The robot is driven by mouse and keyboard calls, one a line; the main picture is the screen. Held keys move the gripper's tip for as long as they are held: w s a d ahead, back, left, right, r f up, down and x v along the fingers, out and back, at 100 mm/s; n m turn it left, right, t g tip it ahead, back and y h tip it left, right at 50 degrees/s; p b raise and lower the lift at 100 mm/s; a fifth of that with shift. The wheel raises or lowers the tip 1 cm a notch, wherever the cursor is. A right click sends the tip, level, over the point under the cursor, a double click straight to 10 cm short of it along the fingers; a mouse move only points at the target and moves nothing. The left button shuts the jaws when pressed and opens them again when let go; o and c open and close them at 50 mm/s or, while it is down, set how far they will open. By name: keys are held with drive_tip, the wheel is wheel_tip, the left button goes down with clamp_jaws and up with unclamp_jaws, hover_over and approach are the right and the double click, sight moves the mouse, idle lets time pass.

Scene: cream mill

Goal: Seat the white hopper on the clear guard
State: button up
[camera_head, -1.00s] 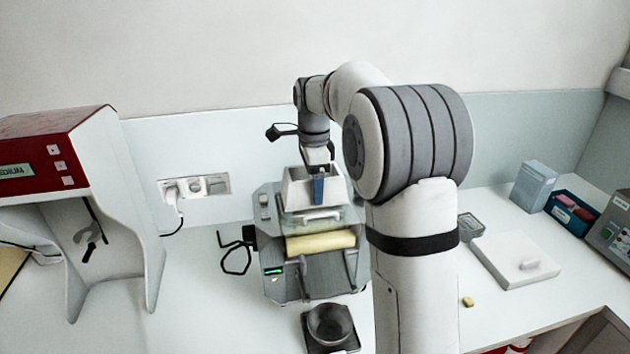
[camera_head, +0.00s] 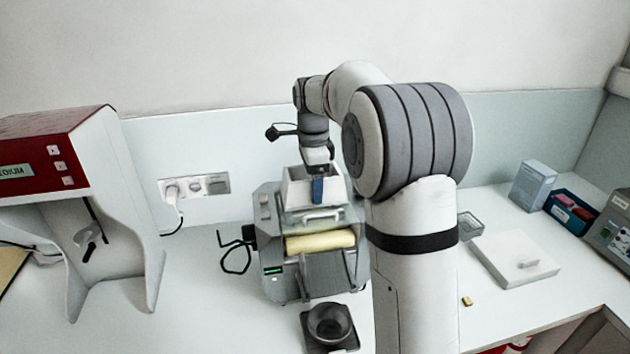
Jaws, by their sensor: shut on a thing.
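The white hopper (camera_head: 298,192) is an open, flared box over the back of the grey mill (camera_head: 292,278). My gripper (camera_head: 318,182) is shut on the hopper's near wall, with a blue finger on the outside of it. The hopper looks upright. The clear guard (camera_head: 310,217) lies just below it, above the cream roller (camera_head: 320,242). I cannot tell whether the hopper's underside touches the guard. My arm hides the right side of the mill.
A small black device with a round bowl (camera_head: 330,325) stands in front of the mill. A red and white machine (camera_head: 85,190) stands at left. A white slab (camera_head: 515,260), a blue box (camera_head: 534,186) and a blue tray (camera_head: 572,214) are at right. A wall socket (camera_head: 195,187) is behind.

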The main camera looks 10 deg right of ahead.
drive_tip(key=shift+f+b, duration=0.3)
drive_tip(key=shift+f, duration=0.45)
idle(1.6)
drive_tip(key=o, duration=1.1)
wheel_tip(320, 180, up, 8)
drive_tip(key=shift+f+b, duration=0.1)
drive_tip(key=shift+b, duration=0.45)
drive_tip(key=s+f+n+t+b, duration=0.1)
drive_tip(key=s+f+n, duration=0.3)
drive_tip(key=s, duration=0.6)
drive_tip(key=s+f+n+t+b, duration=0.1)
drive_tip(key=s+f+n, duration=0.3)
drive_tip(key=s+n, duration=0.4)
drive_tip(key=s+f+n+t+b, duration=0.1)
drive_tip(key=s+f+n, duration=0.4)
drive_tip(key=s, duration=0.7)
drive_tip(key=shift+s+d+n, duration=0.15)
drive_tip(key=shift+d+n, duration=0.1)
drive_tip(key=shift+n, duration=0.25)
